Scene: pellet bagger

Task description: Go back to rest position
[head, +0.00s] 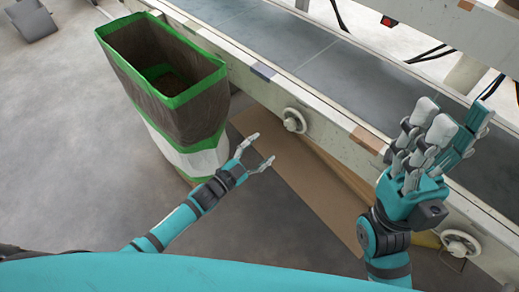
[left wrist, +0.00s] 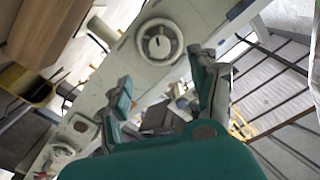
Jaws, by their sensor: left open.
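My left gripper (head: 260,151) is open and empty in the head view. It is apart from the bag, to the right of its lower part. Its fingers also show spread in the left wrist view (left wrist: 163,97), with nothing held between them. My right gripper (head: 450,130) is raised at the right of the head view, with its fingers pointing up, in front of the conveyor's side rail. I see nothing held in it, but cannot tell how far its fingers are apart.
A tall brown bag (head: 196,112) with green edges stands open at left, close to the conveyor frame. The conveyor (head: 290,50) runs diagonally across the back. A round knob (head: 294,120) sticks out from its rail. A flat brown sheet (head: 300,180) lies below.

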